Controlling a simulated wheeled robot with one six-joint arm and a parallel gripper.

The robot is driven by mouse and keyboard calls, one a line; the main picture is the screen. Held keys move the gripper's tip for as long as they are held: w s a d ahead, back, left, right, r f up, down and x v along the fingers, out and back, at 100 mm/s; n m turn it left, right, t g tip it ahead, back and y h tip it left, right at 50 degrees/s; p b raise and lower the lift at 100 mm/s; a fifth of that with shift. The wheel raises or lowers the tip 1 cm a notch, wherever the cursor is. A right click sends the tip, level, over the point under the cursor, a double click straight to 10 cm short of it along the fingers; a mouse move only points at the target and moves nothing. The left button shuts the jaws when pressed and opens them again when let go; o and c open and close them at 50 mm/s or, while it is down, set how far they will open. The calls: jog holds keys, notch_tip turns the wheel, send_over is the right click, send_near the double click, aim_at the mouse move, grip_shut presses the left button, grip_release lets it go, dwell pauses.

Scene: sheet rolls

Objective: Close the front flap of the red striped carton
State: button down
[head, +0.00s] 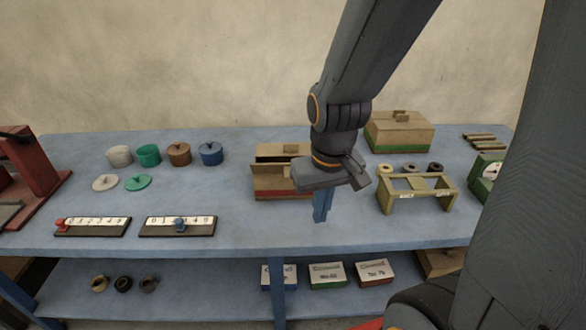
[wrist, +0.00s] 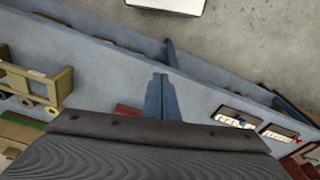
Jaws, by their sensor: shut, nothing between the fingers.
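The red striped carton (head: 270,184) stands on the blue table, tan with a red band low on its front. In the head view a dark gap shows along its top, behind a tan panel. Its right part is hidden behind my wrist, and I cannot tell how its front flap is angled. A small red patch of it (wrist: 127,111) seems to show in the wrist view, mostly covered by my gripper body. My gripper (head: 321,212) is shut and empty, its blue fingers pointing down in front of the carton's right side. The closed fingers also show in the wrist view (wrist: 160,84).
A green striped carton (head: 400,137) stands behind to the right. A tan rack (head: 418,190) with rings behind it is close on the right. Slider scales (head: 178,226), pots and lids are on the left. The table front between scales and rack is clear.

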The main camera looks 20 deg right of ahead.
jog(key=w+d+r+n+g+p, duration=0.1)
jog(key=w+d+r+n+p, duration=0.25)
jog(key=w+n, duration=0.45)
jog(key=w+d+r+n+p, duration=0.35)
jog(key=w+n+p, duration=0.2)
jog(key=n, duration=0.45)
notch_tip(320, 180, down, 10)
jog(key=w+b, duration=0.1)
jog(key=b, duration=0.7)
jog(key=shift+a+r+b, duration=0.25)
jog(key=shift+a+b, duration=0.15)
jog(key=shift+w, duration=0.1)
dwell(0.5)
